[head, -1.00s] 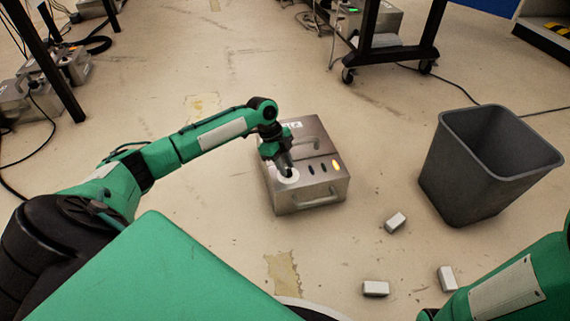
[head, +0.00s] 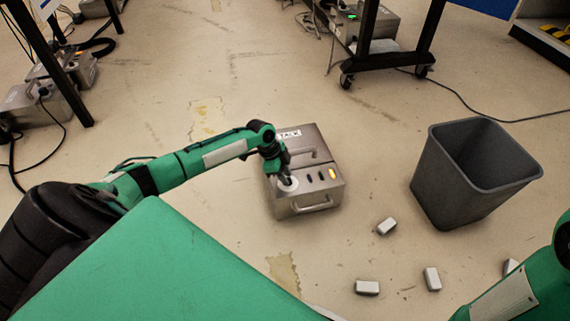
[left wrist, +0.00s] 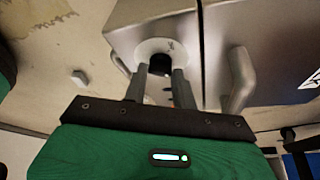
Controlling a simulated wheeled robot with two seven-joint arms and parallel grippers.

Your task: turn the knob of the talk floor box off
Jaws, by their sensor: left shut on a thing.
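The talk floor box (head: 320,201) is a silver metal case on the floor with a "TALK" label, handles, dark slots and a lit amber lamp (head: 333,173). It also shows in the left wrist view (left wrist: 275,30). Its knob (left wrist: 160,66) is dark and sits on a round white dial plate (left wrist: 150,48), which shows in the head view (head: 289,185). My left gripper (head: 284,178) reaches down at the dial, and in the left wrist view its two fingers (left wrist: 158,82) are shut on the knob. My right gripper is out of the head view; only part of the right arm shows.
A grey bin (head: 466,178) stands right of the box. Several small pale blocks (head: 387,226) lie on the floor in front of it. A dark wheeled cart (head: 385,50) stands behind. Floor left of the box is clear.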

